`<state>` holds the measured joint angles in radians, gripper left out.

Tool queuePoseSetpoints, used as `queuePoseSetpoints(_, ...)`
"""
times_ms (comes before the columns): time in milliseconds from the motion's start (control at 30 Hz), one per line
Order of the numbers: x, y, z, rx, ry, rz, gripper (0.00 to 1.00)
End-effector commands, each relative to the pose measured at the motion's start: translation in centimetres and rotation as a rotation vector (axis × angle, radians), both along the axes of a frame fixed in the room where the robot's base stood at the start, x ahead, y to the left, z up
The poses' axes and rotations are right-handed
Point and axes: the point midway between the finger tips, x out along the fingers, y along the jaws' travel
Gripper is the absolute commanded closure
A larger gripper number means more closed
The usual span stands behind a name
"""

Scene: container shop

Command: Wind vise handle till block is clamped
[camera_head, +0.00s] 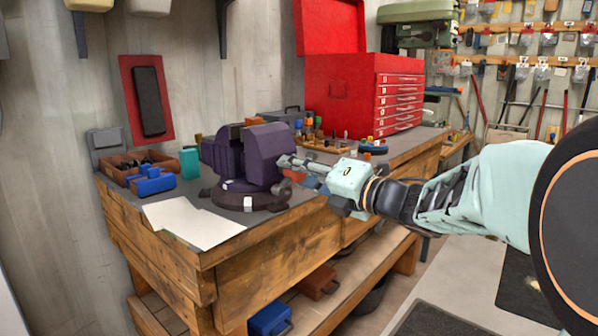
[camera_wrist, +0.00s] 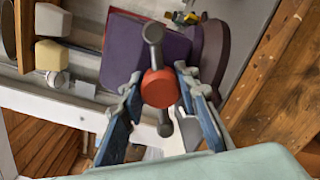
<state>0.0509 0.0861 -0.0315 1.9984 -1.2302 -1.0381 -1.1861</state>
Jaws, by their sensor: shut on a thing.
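The purple vise (camera_head: 268,152) stands on the workbench near its front edge, and its body also shows in the wrist view (camera_wrist: 118,45). A small brown block (camera_head: 254,121) shows at the top of the vise, by the jaws; any gap around it cannot be made out. The vise handle (camera_wrist: 152,34) is a dark grey bar with knobbed ends through a red hub, standing nearly upright in the wrist view. My gripper (camera_head: 287,161) reaches the vise from the right. In the wrist view my gripper (camera_wrist: 159,80) is shut on the handle, one finger on each side of the hub.
The wooden workbench (camera_head: 270,256) carries a white sheet (camera_head: 192,222), a blue item (camera_head: 153,182) and a teal box (camera_head: 190,163) left of the vise. A red tool chest (camera_head: 340,95) and small bottles stand behind. Floor at right is partly open, with dark mats (camera_head: 430,320).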

Motion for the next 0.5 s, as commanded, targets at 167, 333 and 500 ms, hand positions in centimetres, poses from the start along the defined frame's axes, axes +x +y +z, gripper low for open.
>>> queuePoseSetpoints(167,0.02,-0.05,0.15,0.051,0.067,-0.001,0.95)
queuePoseSetpoints(333,0.04,-0.1,0.28,0.131,0.171,-0.002,0.95)
queuePoseSetpoints(500,0.07,-0.15,0.27,0.23,0.298,-0.003,0.95)
